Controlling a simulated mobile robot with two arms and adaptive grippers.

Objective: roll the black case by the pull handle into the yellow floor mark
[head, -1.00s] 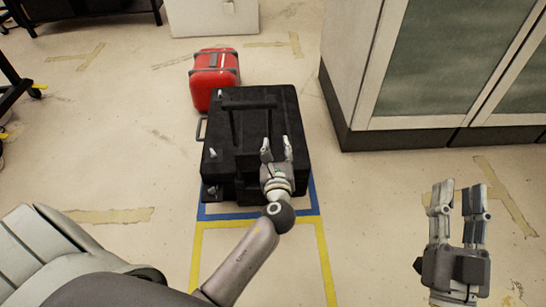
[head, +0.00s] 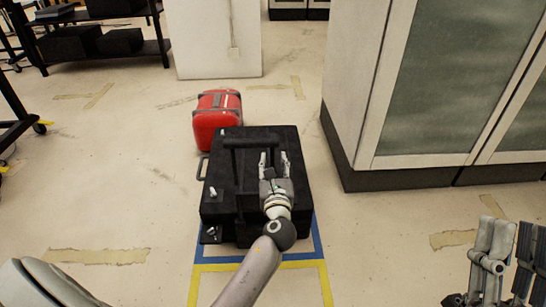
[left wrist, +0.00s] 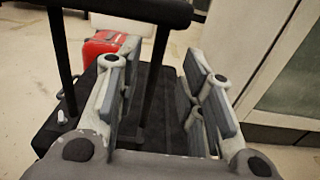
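The black case (head: 290,190) stands on the floor inside a blue floor mark (head: 318,240). Its pull handle (head: 240,165) is raised, and its crossbar (left wrist: 130,8) crosses the top of the left wrist view. My left gripper (head: 273,160) is over the case's top, beside the handle. In the left wrist view its fingers (left wrist: 165,90) are spread, with one handle rod seen between them; I see no grip on it. The yellow floor mark (head: 258,266) lies on the near side of the blue one. My right gripper (head: 508,250) is open and empty at lower right, partly cut off.
A red case (head: 217,120) stands just behind the black case, to the left. A cabinet (head: 345,110) with glass doors stands at right. A white panel (head: 213,45) and a black shelf (head: 105,35) are at the back. The floor at left is mostly clear.

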